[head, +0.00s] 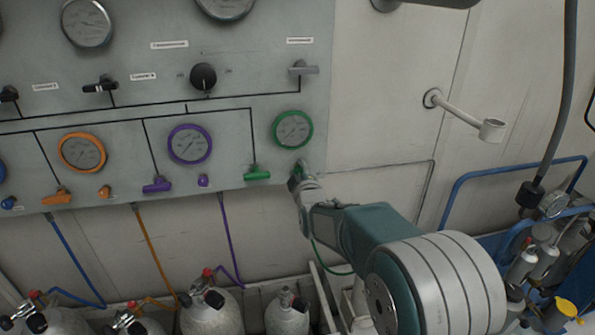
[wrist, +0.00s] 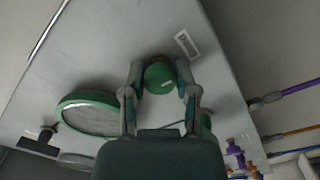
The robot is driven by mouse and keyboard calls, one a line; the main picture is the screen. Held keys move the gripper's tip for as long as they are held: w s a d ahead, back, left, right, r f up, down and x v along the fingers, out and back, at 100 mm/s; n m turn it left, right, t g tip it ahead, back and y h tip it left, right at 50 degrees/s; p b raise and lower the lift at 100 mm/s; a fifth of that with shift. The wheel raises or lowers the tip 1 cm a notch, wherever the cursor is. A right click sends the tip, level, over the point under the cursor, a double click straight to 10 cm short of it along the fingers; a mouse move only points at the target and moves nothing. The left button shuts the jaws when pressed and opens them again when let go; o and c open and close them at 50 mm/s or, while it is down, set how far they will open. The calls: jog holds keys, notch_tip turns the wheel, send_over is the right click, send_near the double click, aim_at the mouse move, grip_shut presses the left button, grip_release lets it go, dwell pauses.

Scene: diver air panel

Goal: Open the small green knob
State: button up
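The small green knob (wrist: 159,75) shows in the wrist view between the two fingers of my gripper (wrist: 160,80). One finger stands on each side of it, very near its sides. I cannot tell whether they press on it. In the head view my gripper (head: 299,174) is at the lower right corner of the panel, below the green-ringed gauge (head: 293,130), and mostly hides the knob. A green lever handle (head: 257,174) sits just left of it. The green gauge also shows in the wrist view (wrist: 92,114), left of my fingers.
The grey panel (head: 230,110) also carries a purple knob (head: 203,181), a purple lever (head: 157,185), an orange knob (head: 104,192) and an orange lever (head: 56,197). Gas cylinders (head: 216,310) stand below. A white wall bracket (head: 465,115) juts out at right.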

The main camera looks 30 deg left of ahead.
grip_shut()
jog(key=shift+f+m, duration=0.1)
jog(key=shift+m, duration=1.7)
jog(key=o, duration=0.8)
grip_release()
jog(key=shift+o, duration=0.9)
jog(key=shift+a, duration=0.2)
jog(key=shift+d, duration=0.1)
jog(key=shift+s+d, duration=0.15)
jog(key=shift+d, duration=0.05)
jog(key=v, duration=1.1)
jog(key=shift+s, duration=0.25)
jog(key=shift+f, duration=0.1)
